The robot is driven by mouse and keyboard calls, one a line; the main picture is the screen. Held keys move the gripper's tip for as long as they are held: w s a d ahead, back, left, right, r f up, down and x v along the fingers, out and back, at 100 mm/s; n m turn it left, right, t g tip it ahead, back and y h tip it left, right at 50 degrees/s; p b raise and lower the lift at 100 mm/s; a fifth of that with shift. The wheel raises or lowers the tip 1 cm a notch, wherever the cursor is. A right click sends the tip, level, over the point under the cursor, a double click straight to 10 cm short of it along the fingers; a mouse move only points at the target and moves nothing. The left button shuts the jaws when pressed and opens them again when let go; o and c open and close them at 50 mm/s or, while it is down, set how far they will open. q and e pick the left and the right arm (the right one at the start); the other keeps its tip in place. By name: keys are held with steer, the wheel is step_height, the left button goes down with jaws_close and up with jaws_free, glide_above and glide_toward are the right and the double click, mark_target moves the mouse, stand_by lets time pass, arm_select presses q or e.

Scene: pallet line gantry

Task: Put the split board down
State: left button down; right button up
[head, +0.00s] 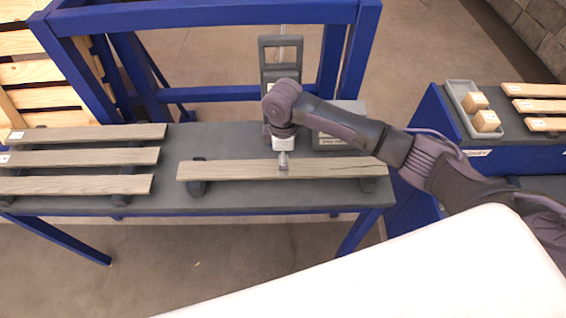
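A long grey-brown board (230,170) lies level across two dark supports, one near each end, on the dark top of the blue-legged bench (270,199). My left gripper is not in view.
Several similar boards (75,157) lie on dark supports at the bench's left. A grey device (340,137) stands behind the board. A blue gantry frame (210,17) rises behind the bench. At right, a tray (462,95) holds wooden blocks (486,121) beside light planks (540,106).

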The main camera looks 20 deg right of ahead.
step_height(320, 180, up, 9)
steer(key=shift+f+b, duration=0.2)
steer(key=shift+b, duration=0.2)
